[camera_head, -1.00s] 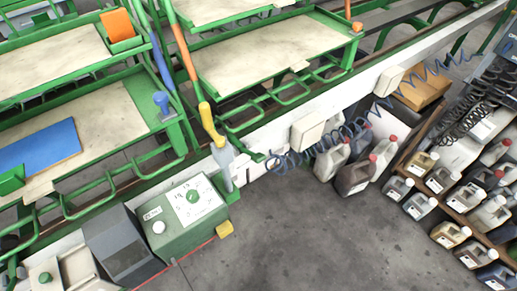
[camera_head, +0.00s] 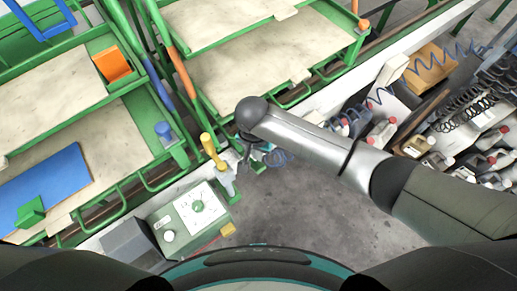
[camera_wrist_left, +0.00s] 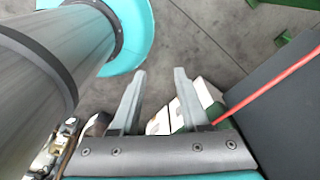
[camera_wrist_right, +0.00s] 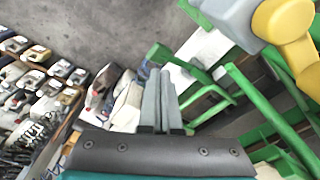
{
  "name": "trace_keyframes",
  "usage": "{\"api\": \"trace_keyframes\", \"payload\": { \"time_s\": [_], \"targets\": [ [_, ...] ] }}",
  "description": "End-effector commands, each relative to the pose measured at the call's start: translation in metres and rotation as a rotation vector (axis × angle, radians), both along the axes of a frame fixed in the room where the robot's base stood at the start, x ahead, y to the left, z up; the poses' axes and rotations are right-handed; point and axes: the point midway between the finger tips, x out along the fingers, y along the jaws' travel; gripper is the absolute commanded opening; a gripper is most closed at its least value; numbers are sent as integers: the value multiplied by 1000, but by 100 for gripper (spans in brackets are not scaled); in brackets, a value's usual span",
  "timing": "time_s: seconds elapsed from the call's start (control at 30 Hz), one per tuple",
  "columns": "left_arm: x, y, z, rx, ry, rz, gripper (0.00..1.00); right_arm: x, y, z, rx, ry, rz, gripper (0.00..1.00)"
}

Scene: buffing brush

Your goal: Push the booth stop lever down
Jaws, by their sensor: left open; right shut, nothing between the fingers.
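The booth stop lever has a yellow handle (camera_head: 211,150) on a grey base, beside the control box at the near edge of the green line. The handle sticks up from the base and leans slightly left in the head view. In the right wrist view the lever's yellow part (camera_wrist_right: 290,28) and grey part fill the top right corner, close by. My right gripper (camera_head: 246,158) is just right of the lever, apart from it, shut and empty; its fingers (camera_wrist_right: 161,78) are together. My left gripper (camera_wrist_left: 159,76) is open and empty, outside the head view.
A green control box (camera_head: 195,212) with a dial stands below the lever. A blue knob (camera_head: 163,130) is on the green frame to its left. Several jugs (camera_head: 383,132) and coiled hoses (camera_head: 470,112) are at the right. The grey floor (camera_head: 300,215) is clear.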

Motion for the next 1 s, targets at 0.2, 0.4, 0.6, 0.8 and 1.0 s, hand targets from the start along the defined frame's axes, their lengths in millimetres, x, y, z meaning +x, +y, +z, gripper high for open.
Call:
{"api": "trace_keyframes", "payload": {
  "time_s": [0.2, 0.4, 0.6, 0.8, 1.0],
  "targets": [
    [-6, 0, 0, 0, 8, 0, 45, -1, 0, 1, -4, 2, -2, 0],
    [-21, 0, -2, 2, 33, -1, 45, 0, 0, 0, -4, 1, -2, 0],
    [-20, 0, -12, 2, 30, -1, 45, 0, 0, -8, -3, 0, -1, 0],
    [-14, 0, -30, 1, 22, -1, 45, 2, -1, -22, -3, -2, -2, 0],
    [-10, 0, -53, 0, 14, -1, 45, 3, -2, -40, -4, 0, -2, 0]
  ]
}}
